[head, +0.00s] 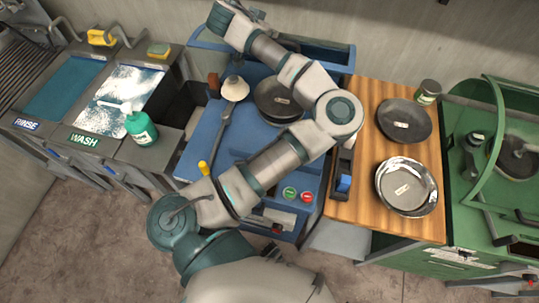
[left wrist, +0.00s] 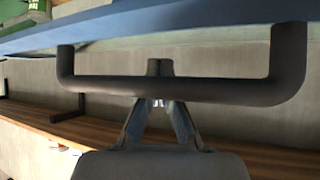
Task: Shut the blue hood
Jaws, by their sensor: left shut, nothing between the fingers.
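The blue hood (head: 325,55) stands raised at the back of the blue station (head: 195,150), whose inside is open to view. My left arm reaches across the station to its back. My left gripper (head: 228,20) is at the hood's far left, its fingertips hard to make out in the head view. In the left wrist view, a dark bar handle (left wrist: 215,90) runs along the blue hood edge (left wrist: 200,22). The shut, empty fingers (left wrist: 160,70) pass behind the bar, their tip showing between bar and hood. Whether they touch the bar is unclear. My right gripper is not in view.
A dark bowl (head: 278,98) and a white-topped ladle-like tool (head: 234,90) are in the station. Right, a wooden counter (head: 370,150) holds a dark plate (head: 404,120) and a shiny bowl (head: 406,187). Left are sinks and a green bottle (head: 141,130). A wall stands close behind.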

